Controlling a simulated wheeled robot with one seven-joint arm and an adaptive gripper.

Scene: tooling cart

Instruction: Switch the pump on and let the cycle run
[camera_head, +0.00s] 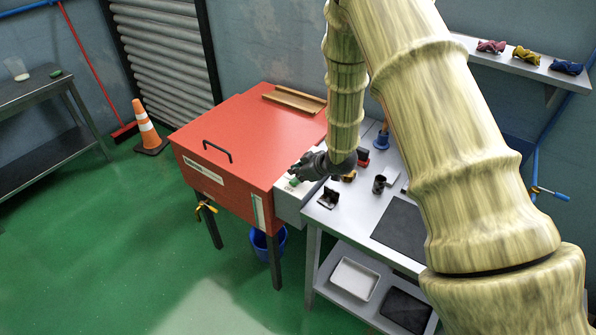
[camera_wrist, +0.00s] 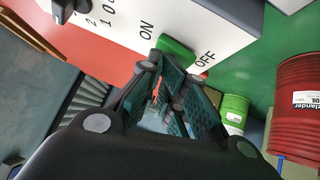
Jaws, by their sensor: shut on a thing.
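The red cabinet (camera_head: 235,140) has a pale control box (camera_head: 288,205) on its right side. In the wrist view the white control panel (camera_wrist: 122,22) carries a green switch handle (camera_wrist: 177,48) between the labels ON and OFF. The handle also shows in the head view (camera_head: 294,182). My gripper (camera_head: 300,174) is at the panel, and its fingertips (camera_wrist: 172,72) are shut on the green handle. The fingers hide part of it. A dark knob (camera_wrist: 62,8) with numbers sits on the same panel, at the top left of the wrist view.
A grey bench (camera_head: 352,212) with small dark parts stands right of the cabinet. A blue bucket (camera_head: 268,243) is below. An orange cone (camera_head: 147,128) stands left. In the wrist view a red drum (camera_wrist: 298,108) and a green can (camera_wrist: 234,112) are right. Green floor lies open in front.

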